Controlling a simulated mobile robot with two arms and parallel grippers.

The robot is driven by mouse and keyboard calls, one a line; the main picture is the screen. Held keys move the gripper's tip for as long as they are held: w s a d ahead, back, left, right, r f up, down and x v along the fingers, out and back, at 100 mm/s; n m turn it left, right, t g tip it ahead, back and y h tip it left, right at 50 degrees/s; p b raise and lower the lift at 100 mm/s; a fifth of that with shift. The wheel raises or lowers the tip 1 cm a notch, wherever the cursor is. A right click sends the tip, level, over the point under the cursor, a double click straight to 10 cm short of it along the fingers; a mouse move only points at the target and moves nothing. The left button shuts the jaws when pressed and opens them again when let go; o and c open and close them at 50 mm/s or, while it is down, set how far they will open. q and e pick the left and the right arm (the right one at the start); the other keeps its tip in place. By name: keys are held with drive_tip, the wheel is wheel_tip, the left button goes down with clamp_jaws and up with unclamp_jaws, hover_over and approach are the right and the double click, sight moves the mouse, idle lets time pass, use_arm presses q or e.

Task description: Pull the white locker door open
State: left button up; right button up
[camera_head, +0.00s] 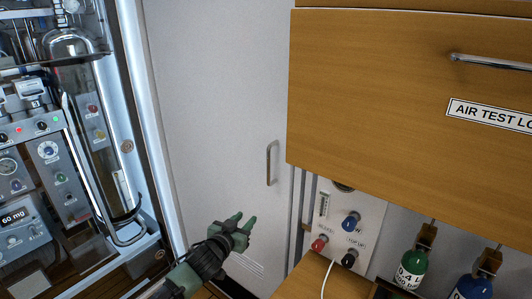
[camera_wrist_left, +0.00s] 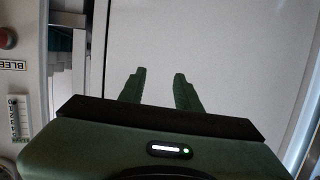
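The white locker door (camera_head: 215,110) stands between the glass cabinet and the wooden unit, and it looks closed. Its metal bar handle (camera_head: 271,163) is upright near the door's right edge. My left gripper (camera_head: 245,220) is in front of the door's lower part, below and to the left of the handle, apart from it. Its two green fingers are spread with nothing between them. In the left wrist view the fingers (camera_wrist_left: 160,88) point at the plain white door (camera_wrist_left: 215,40), and the handle is not seen there. My right gripper is not in view.
A glass-fronted cabinet of instruments (camera_head: 50,150) borders the door on the left. A wooden drawer (camera_head: 390,90) with a metal handle (camera_head: 490,62) juts out on the right. Below it are a valve panel (camera_head: 345,220), a green bottle (camera_head: 411,268) and a blue bottle (camera_head: 472,288).

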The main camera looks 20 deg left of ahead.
use_arm(q)
wheel_tip(320, 180, up, 9)
drive_tip(key=w+d+t+h, duration=0.1)
drive_tip(key=w+d, duration=0.1)
drive_tip(key=t+h+p, duration=0.1)
drive_tip(key=t, duration=0.1)
approach(268, 159)
drive_tip(key=w, duration=0.3)
drive_tip(key=shift+m, duration=0.4)
drive_tip(key=w, duration=0.2)
drive_tip(key=w+d+p, duration=0.1)
drive_tip(key=w, duration=0.4)
drive_tip(key=shift+w+d+r, duration=0.1)
drive_tip(key=shift+w+d, duration=0.2)
drive_tip(key=shift+d, duration=0.05)
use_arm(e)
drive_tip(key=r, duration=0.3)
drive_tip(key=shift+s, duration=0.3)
use_arm(q)
clamp_jaws()
